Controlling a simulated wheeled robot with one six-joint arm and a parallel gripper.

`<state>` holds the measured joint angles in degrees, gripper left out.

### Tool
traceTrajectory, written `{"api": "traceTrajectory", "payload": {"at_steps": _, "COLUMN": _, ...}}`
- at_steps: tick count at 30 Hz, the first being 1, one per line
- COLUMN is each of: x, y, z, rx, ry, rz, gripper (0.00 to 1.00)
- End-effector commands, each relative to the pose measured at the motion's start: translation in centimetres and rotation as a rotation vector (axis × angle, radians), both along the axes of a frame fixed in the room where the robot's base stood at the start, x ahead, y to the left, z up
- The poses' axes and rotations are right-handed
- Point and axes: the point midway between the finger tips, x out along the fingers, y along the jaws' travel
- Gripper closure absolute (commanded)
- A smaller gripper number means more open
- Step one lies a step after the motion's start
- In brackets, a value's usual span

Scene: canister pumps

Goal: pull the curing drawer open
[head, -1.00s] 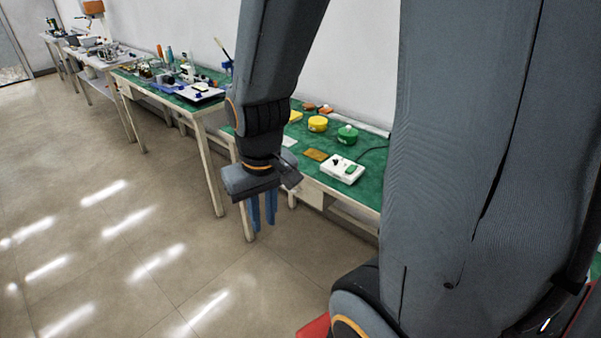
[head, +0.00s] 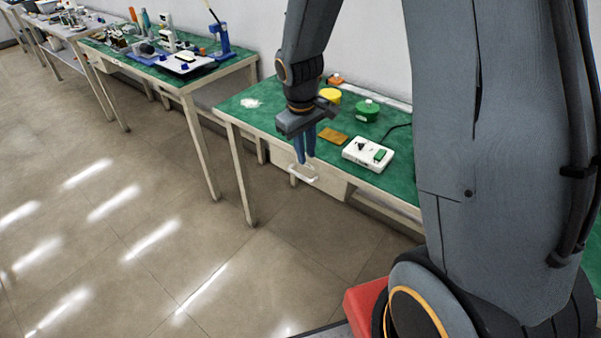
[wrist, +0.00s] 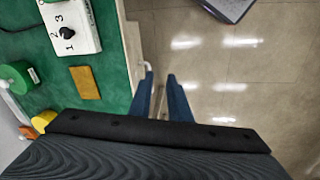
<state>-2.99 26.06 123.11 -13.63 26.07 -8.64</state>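The curing drawer (head: 329,184) is a pale front under the near green-topped table and looks closed. Its white bar handle (head: 303,174) sticks out toward the floor side. My gripper (head: 305,158) points down just above the handle in the head view, with its blue fingers apart and nothing between them. In the wrist view my gripper (wrist: 160,76) is open, and the handle (wrist: 148,69) shows at the left fingertip, partly hidden by that finger. I cannot tell whether they touch.
On the green table (head: 240,117) are a white switch box (head: 368,154), a brown plate (head: 333,136), a green canister (head: 367,111) and a yellow canister (head: 329,96). Another cluttered workbench (head: 125,65) stands to the left. The floor (head: 150,220) before the tables is clear.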

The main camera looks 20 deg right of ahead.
Motion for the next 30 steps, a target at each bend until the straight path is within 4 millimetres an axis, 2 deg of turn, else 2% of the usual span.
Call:
{"api": "traceTrajectory", "payload": {"at_steps": 1, "x": 1.7, "y": 0.1, "z": -1.9, "rx": -0.015, "ry": 0.008, "rz": 0.041, "gripper": 0.83}}
{"api": "traceTrajectory", "payload": {"at_steps": 3, "x": 3.7, "y": 0.2, "z": -3.7, "rx": -0.034, "ry": 0.012, "rz": 0.094, "gripper": 0.83}}
{"api": "traceTrajectory", "payload": {"at_steps": 6, "x": 5.7, "y": 0.3, "z": -5.5, "rx": -0.054, "ry": 0.016, "rz": 0.151, "gripper": 0.83}}
{"api": "traceTrajectory", "payload": {"at_steps": 9, "x": 6.7, "y": 0.4, "z": -6.5, "rx": -0.065, "ry": 0.018, "rz": 0.184, "gripper": 0.83}}
{"api": "traceTrajectory", "payload": {"at_steps": 14, "x": 7.3, "y": 0.3, "z": -7.6, "rx": -0.072, "ry": 0.02, "rz": 0.199, "gripper": 0.83}}
{"api": "traceTrajectory", "payload": {"at_steps": 24, "x": 7.6, "y": -0.4, "z": -12.1, "rx": -0.07, "ry": 0.023, "rz": 0.198, "gripper": 0.83}}
{"api": "traceTrajectory", "payload": {"at_steps": 30, "x": 7.9, "y": -0.7, "z": -14.0, "rx": -0.07, "ry": 0.021, "rz": 0.198, "gripper": 0.83}}
